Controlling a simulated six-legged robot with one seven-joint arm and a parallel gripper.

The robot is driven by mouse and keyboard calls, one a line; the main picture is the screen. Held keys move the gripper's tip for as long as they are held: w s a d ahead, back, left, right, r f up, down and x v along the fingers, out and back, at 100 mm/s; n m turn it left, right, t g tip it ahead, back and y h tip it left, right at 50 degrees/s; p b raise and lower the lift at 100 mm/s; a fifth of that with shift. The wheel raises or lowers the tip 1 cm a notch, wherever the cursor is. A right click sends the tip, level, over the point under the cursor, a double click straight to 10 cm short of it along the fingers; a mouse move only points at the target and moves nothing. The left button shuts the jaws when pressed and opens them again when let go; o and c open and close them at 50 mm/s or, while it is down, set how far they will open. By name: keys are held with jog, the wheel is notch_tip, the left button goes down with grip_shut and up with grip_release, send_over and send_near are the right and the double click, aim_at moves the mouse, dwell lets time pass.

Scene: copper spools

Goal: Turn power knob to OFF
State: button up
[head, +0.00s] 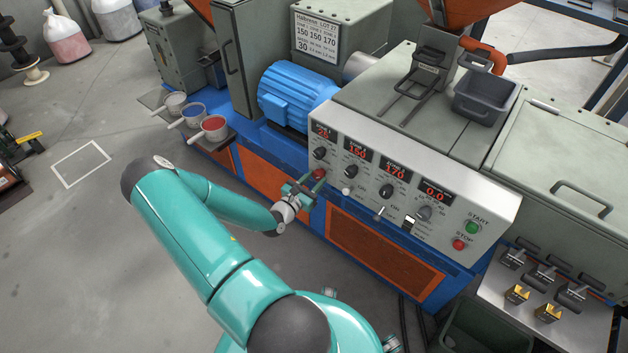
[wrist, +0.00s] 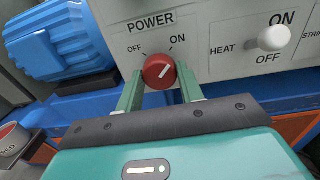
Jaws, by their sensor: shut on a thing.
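The red power knob (wrist: 158,70) is on the machine's pale front panel, under the word POWER, in the wrist view. Its white mark points up and right, toward ON; OFF is at its upper left. My gripper (wrist: 161,78) has one green finger on each side of the knob and is shut on it. In the head view, my gripper (head: 308,183) is at the panel's lower left end, at the red knob (head: 319,173), which is partly hidden.
The white heat switch (wrist: 274,38) is to the right of the knob. Several black knobs, displays and a green start button (head: 473,227) share the panel. A blue motor (head: 297,97) is above left. Cups on a side shelf (head: 225,138) stand left of my gripper.

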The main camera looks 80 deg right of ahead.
jog(key=shift+n, duration=0.4)
jog(key=n, duration=0.3)
jog(key=shift+w+n, duration=0.1)
jog(key=shift+n, duration=0.3)
jog(key=n, duration=0.8)
jog(key=shift+n, duration=0.4)
jog(key=n, duration=0.4)
jog(key=shift+y, duration=0.3)
jog(key=o, duration=1)
jog(key=v, duration=1.4)
jog(key=shift+w+d, duration=0.1)
jog(key=shift+w, duration=0.1)
